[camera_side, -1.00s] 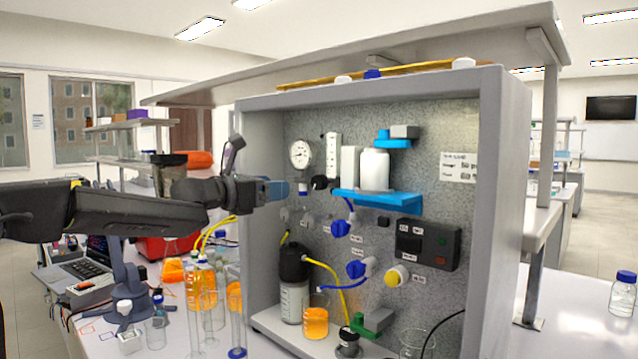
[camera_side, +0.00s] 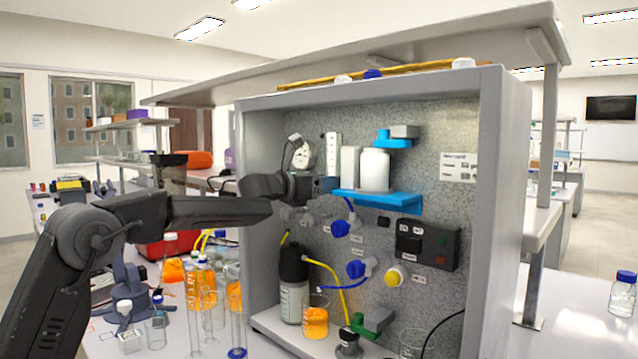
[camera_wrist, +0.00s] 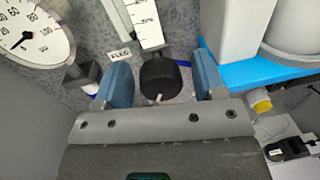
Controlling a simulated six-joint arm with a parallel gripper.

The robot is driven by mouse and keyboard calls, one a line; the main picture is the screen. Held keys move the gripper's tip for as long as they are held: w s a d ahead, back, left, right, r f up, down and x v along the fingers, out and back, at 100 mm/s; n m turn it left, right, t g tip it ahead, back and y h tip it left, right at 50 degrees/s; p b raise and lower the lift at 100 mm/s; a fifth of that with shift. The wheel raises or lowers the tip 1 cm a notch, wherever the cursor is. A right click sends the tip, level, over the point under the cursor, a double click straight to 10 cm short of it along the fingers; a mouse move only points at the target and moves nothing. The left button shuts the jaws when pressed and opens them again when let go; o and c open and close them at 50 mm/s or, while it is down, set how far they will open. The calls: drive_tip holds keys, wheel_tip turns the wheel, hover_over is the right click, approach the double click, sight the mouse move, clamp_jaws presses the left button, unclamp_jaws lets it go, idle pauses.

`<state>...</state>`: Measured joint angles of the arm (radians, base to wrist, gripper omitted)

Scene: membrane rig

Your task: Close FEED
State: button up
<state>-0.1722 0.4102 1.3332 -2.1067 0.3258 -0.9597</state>
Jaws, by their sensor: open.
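In the wrist view, a round black knob (camera_wrist: 160,78) with a small white pointer mark sits under a white scale (camera_wrist: 145,22). A small label (camera_wrist: 122,52), which appears to read FEED, is beside it at the upper left. My gripper (camera_wrist: 162,68) is open, with one blue finger on each side of the knob. Gaps show between the fingers and the knob, so it is not gripped. In the side view, my gripper (camera_side: 327,185) is at the panel below the scale (camera_side: 333,150) and hides the knob.
A round gauge (camera_wrist: 30,38) is left of the fingers. A blue shelf (camera_side: 400,198) carrying a white bottle (camera_side: 375,170) is close on the right. Blue valves (camera_side: 341,228) and a black switch box (camera_side: 428,243) are lower on the panel (camera_side: 460,120).

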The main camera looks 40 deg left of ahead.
drive_tip(key=shift+c, duration=0.3)
drive_tip(key=c, duration=0.8)
drive_tip(key=shift+c, duration=0.2)
